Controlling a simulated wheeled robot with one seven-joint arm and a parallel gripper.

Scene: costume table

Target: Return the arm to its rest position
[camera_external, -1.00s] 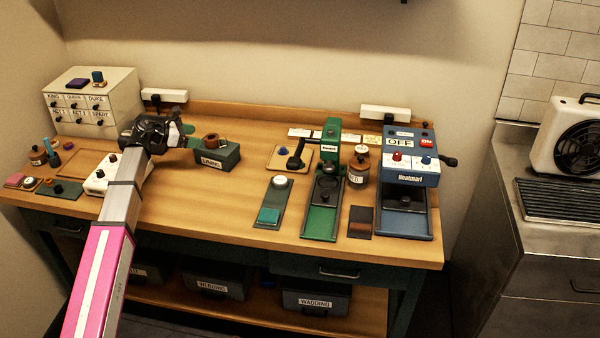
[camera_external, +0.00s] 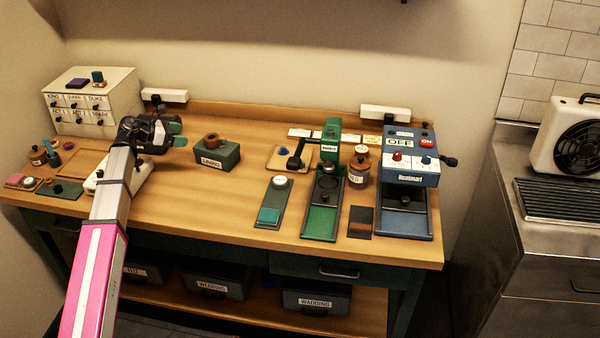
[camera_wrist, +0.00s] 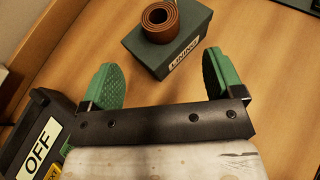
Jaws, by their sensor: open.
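My gripper (camera_external: 179,134) is over the left part of the wooden table (camera_external: 235,205), at the end of my pink and grey arm. In the wrist view my gripper (camera_wrist: 160,85) shows two green fingers spread apart with nothing between them. The dark green LINING box (camera_external: 217,157) stands just to the right of the fingers, apart from them. In the wrist view the LINING box (camera_wrist: 170,58) lies beyond the fingertips, with a brown roll (camera_wrist: 160,18) on top.
A white drawer cabinet (camera_external: 93,105) stands at the back left. A white device (camera_external: 104,180) is partly hidden behind my arm. A green press (camera_external: 326,185) and a blue Heatmart machine (camera_external: 410,175) stand to the right. The table's front middle is clear.

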